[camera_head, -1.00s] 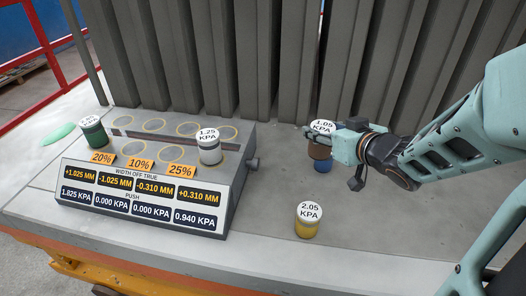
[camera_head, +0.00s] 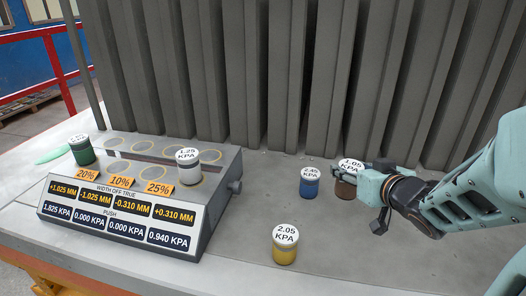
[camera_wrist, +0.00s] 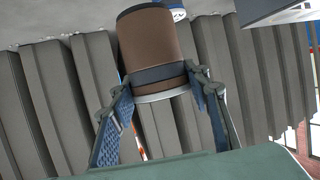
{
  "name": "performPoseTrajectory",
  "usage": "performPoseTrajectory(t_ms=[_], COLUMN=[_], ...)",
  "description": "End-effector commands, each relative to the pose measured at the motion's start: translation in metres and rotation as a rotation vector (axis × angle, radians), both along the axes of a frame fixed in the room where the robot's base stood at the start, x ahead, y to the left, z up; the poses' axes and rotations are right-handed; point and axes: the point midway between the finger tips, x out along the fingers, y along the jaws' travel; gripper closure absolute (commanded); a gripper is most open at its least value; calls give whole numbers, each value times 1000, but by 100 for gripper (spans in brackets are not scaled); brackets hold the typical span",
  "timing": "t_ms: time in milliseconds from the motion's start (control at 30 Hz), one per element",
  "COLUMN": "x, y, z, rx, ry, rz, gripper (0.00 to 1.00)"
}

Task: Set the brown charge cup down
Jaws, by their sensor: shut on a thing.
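The brown charge cup (camera_head: 346,188) has a white lid reading 1.05 KPA and is at the right of the table in the head view. My gripper (camera_head: 352,177) is shut on it near its lid. In the wrist view the brown cup (camera_wrist: 147,45) sits between both fingers (camera_wrist: 160,95), which close around its dark band. The cup looks upright and at or just above the table; I cannot tell whether its base touches. The blue cup (camera_head: 309,187), labelled 2.45 KPA, stands just left of it, apart from it.
A yellow cup (camera_head: 285,250), labelled 2.05 KPA, stands nearer the front. Tall grey panels (camera_head: 290,70) rise behind. The table between console and blue cup is clear.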

Motion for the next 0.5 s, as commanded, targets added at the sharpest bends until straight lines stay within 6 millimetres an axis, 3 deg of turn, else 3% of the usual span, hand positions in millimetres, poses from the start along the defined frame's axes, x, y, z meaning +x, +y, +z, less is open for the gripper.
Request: performPoseTrajectory(t_ms=[500], x=[78], y=[-45], z=[-42], rx=[1], ry=[-2], rz=[0], gripper=[94])
